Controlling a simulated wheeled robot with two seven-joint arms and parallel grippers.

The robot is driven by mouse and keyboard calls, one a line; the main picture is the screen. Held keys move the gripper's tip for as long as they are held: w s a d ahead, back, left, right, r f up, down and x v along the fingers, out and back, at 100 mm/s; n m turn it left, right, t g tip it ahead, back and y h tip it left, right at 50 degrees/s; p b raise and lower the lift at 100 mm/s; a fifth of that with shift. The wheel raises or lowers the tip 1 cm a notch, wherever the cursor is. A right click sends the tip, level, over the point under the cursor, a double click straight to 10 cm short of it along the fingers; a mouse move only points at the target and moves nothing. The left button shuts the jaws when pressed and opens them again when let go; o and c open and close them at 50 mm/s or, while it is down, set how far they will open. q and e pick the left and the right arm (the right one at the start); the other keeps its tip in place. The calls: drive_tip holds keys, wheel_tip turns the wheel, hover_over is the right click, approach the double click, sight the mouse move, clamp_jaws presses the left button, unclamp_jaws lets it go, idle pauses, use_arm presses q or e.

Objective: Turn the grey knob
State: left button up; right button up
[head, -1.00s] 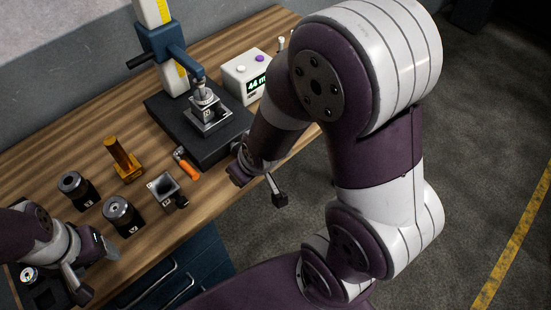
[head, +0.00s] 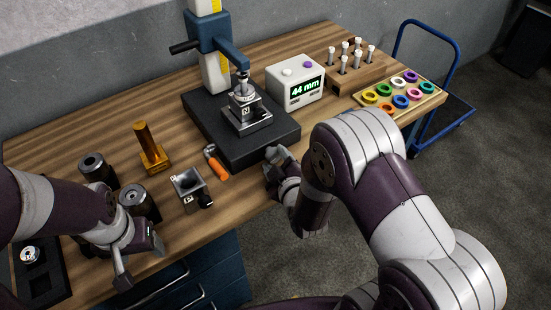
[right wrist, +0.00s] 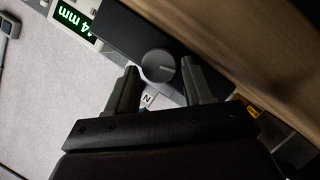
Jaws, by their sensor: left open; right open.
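The grey knob (right wrist: 158,66) is round and shows between the two fingers of my right gripper (right wrist: 153,84) in the right wrist view. It stands in front of the black base of the stand. My right gripper is open; I cannot tell whether either finger touches the knob. In the head view my right gripper (head: 278,168) is at the front right side of the black base (head: 225,148), and the knob cannot be made out there. My left gripper (head: 138,262) is open and empty at the front left of the table.
On the base stands a metal block marked N (head: 246,112). A display box (head: 296,84) reads 44 mm. Coloured rings (head: 400,92) lie at right.

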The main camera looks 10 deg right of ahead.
drive_tip(key=shift+w+f, duration=0.15)
drive_tip(key=shift+w, duration=0.45)
drive_tip(key=c, duration=0.8)
use_arm(q)
drive_tip(key=shift+r, duration=0.1)
drive_tip(key=shift+r+p, duration=0.25)
drive_tip(key=shift+p, duration=0.1)
use_arm(e)
drive_tip(key=shift+d+m+g+y, duration=0.1)
drive_tip(key=shift+m+g+y, duration=0.3)
drive_tip(key=shift+m, duration=0.4)
use_arm(q)
drive_tip(key=shift+r+p, duration=0.4)
use_arm(e)
drive_tip(key=shift+d+m+g+y, duration=0.15)
drive_tip(key=shift+m+g+y, duration=0.25)
drive_tip(key=shift+m+y, duration=0.55)
use_arm(q)
drive_tip(key=shift+r+p, duration=0.6)
use_arm(e)
drive_tip(key=m+y, duration=0.1)
drive_tip(key=m, duration=0.2)
drive_tip(key=shift+w+d+m+g+y, duration=0.1)
drive_tip(key=shift+d+m+g+y, duration=0.05)
drive_tip(key=shift+m+g+y, duration=0.2)
